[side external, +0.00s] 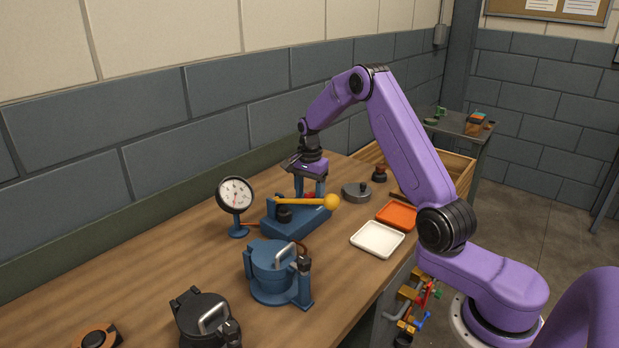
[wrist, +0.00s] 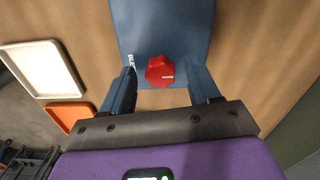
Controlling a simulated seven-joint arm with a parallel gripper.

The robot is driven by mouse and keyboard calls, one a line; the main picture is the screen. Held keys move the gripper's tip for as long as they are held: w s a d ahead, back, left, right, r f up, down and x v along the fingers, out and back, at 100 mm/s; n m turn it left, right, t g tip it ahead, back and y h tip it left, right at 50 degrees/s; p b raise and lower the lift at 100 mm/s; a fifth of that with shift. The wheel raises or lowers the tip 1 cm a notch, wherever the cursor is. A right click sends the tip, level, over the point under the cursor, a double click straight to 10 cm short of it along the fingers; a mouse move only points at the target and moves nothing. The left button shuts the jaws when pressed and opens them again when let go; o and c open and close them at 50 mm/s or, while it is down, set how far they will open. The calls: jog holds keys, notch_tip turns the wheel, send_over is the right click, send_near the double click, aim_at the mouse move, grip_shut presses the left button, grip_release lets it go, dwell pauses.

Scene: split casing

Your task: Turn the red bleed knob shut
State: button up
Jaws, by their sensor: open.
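The red bleed knob (wrist: 160,71) sits on the blue base (wrist: 162,25) with a white mark on its face. In the side external view only a bit of red (side external: 309,195) shows under my gripper, and the blue base (side external: 290,222) carries a lever with a yellow ball end (side external: 331,202). My gripper (wrist: 161,88) is open, pointing down, with one finger on each side of the knob in the wrist view. I see a gap between each finger and the knob. I cannot tell how far the fingertips are above the base.
A dial gauge (side external: 236,194) stands left of the base, and a blue lidded pot (side external: 275,272) stands in front. A white tray (side external: 377,240), an orange tray (side external: 397,215) and a grey round lid (side external: 356,193) lie to the right. Bare wood (side external: 170,262) is at left.

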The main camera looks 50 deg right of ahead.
aim_at(308, 196)
notch_tip(308, 196, up, 17)
dwell(0.5)
jog(key=shift+r, duration=0.1)
jog(key=s+a+n, duration=0.7)
jog(key=a, duration=0.4)
jog(key=s+a+n, duration=0.6)
jog(key=a+n, duration=0.1)
jog(key=a, duration=0.3)
jog(key=s+f+n, duration=0.2)
jog(key=s+n, duration=0.5)
jog(key=s, duration=0.5)
jog(key=s+f+n, duration=0.3)
jog(key=s+n, duration=0.5)
jog(key=s, duration=0.5)
jog(key=shift+s+f, duration=0.25)
jog(key=shift+f, duration=0.1)
